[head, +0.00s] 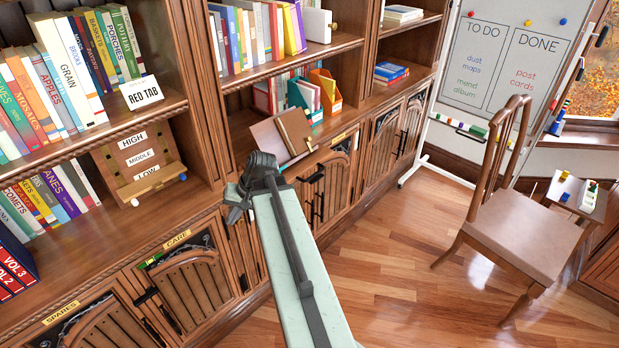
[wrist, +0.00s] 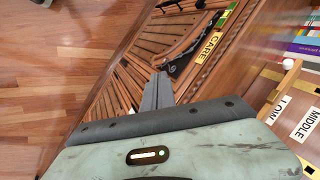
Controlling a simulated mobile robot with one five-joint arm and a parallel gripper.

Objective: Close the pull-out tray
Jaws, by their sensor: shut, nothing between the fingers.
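A small wooden tray (head: 574,206) juts out at the right edge of the head view, beside the chair, and looks like the pull-out tray. A yellow piece, a blue piece and a white holder are on it. What it slides into is largely cut off by the frame. My gripper (head: 236,208) is far to the left of it, in front of the bookcase's lower cabinets. In the wrist view my gripper (wrist: 158,90) is shut and empty, pointing at the CARE cabinet door. I cannot tell whether it touches the wood.
The wooden chair (head: 516,232) stands just left of the tray. The bookcase (head: 150,235) with low cabinets lines the left and back. A whiteboard (head: 505,65) stands behind the chair. Wooden floor (head: 400,255) is clear between the cabinets and the chair.

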